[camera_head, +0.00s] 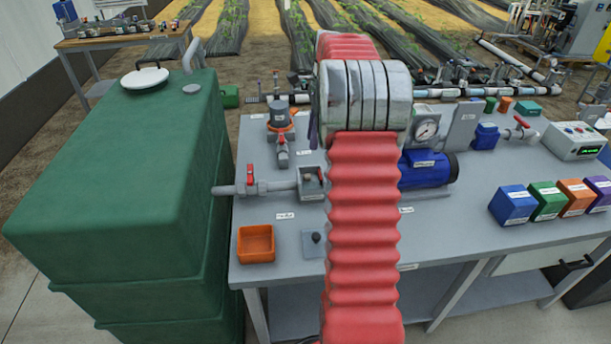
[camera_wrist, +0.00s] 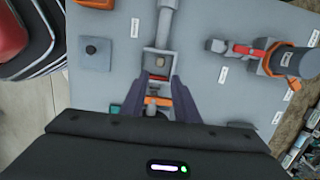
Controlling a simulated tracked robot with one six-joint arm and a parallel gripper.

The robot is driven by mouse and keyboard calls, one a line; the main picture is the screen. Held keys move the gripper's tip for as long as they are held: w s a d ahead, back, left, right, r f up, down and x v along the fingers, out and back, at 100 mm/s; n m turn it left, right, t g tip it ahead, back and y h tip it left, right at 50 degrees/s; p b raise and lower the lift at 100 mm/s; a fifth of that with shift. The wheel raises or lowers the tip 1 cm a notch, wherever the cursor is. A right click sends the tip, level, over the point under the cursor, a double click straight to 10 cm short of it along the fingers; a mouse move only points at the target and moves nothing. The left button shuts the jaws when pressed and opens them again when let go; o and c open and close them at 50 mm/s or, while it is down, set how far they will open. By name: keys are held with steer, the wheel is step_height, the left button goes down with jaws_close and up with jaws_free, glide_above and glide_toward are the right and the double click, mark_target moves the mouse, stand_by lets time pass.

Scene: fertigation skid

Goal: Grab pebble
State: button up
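A grey open-topped box (camera_head: 312,186) sits on the pipe line on the bench. A small dark lump (camera_head: 309,175) shows in it; I cannot tell if this is the pebble. The box also shows in the wrist view (camera_wrist: 149,68), just beyond my fingertips, with a small lighter piece (camera_wrist: 160,62) inside. A grey square plate (camera_head: 309,252) lies in front of the box, with a dark round piece (camera_head: 316,238) on it. My gripper (camera_wrist: 158,82) is open, its two purple fingers apart with nothing visibly held. In the head view my red arm mostly hides it.
An orange tray (camera_head: 257,256) stands at the bench's left front. A pipe with a red valve (camera_head: 250,177) joins the box. A blue motor (camera_head: 428,170) and a gauge (camera_head: 426,130) stand right of my arm. A green tank (camera_head: 115,170) is at left.

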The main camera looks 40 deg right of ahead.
steer(key=shift+d+f, duration=0.2)
steer(key=shift+d, duration=0.15)
steer(key=shift+f, duration=0.15)
glide_above(307, 175)
steer(key=d, duration=0.1)
steer(key=f, duration=0.8)
steer(key=shift+s+f, duration=0.1)
steer(key=shift+s, duration=0.2)
steer(key=shift+w+a+f, duration=0.15)
steer(key=shift+a+f, duration=0.05)
steer(key=shift+f, duration=1.1)
steer(key=shift+w+a+f, duration=0.1)
steer(key=shift+a+f, duration=0.05)
steer(key=shift+f, duration=1.1)
steer(key=shift+c, duration=0.7)
